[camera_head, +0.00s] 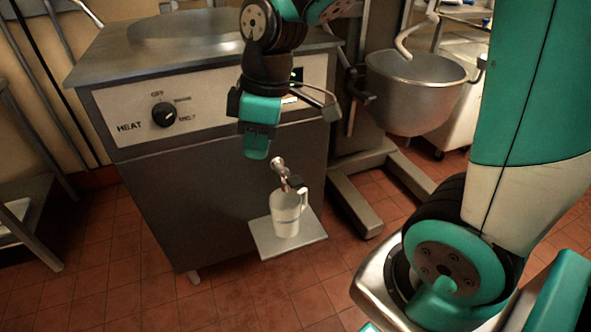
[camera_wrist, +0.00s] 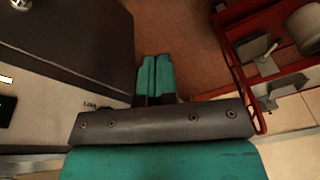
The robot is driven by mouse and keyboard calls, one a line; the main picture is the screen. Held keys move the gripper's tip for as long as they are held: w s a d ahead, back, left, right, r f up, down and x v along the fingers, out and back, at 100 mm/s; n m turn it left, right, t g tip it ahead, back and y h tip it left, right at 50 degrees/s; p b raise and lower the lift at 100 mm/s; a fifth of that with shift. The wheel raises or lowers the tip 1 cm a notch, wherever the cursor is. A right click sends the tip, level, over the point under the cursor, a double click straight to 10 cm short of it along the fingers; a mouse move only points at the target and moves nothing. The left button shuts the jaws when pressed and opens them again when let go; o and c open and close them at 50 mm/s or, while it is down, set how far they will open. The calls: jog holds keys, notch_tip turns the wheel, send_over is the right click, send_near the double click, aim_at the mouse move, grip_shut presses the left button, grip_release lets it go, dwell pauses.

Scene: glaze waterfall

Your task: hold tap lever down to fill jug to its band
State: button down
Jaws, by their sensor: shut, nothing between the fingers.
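A white jug (camera_head: 285,215) with a handle on its right stands upright on a small grey shelf (camera_head: 262,241) at the front of a steel heating unit. A metal tap (camera_head: 281,170) with a dark lever (camera_head: 297,183) sticks out just above the jug. The level inside the jug cannot be made out. My gripper (camera_head: 256,153) is shut and empty, above and slightly left of the tap, apart from the lever. In the wrist view its closed teal fingers (camera_wrist: 155,75) point at open floor, with no tap or jug clearly seen.
The heating unit (camera_head: 215,185) has a black HEAT knob (camera_head: 164,114) on its front panel. A mixer bowl (camera_head: 414,92) stands to the right. A red-framed rack (camera_wrist: 235,65) is at the right in the wrist view. Tiled floor (camera_head: 110,290) in front is clear.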

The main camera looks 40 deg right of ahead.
jog(key=w+d+f+n+h, duration=0.15)
jog(key=w+d+f, duration=0.25)
jog(key=w+d, duration=0.4)
jog(key=n+p, duration=0.1)
jog(key=n, duration=0.2)
send_over(296, 180)
notch_tip(296, 180, down, 3)
jog(key=shift+g+h, duration=0.3)
jog(key=shift+h, duration=0.15)
notch_tip(296, 180, down, 14)
jog(key=shift+a+f+b, duration=0.1)
jog(key=shift+b, duration=1.15)
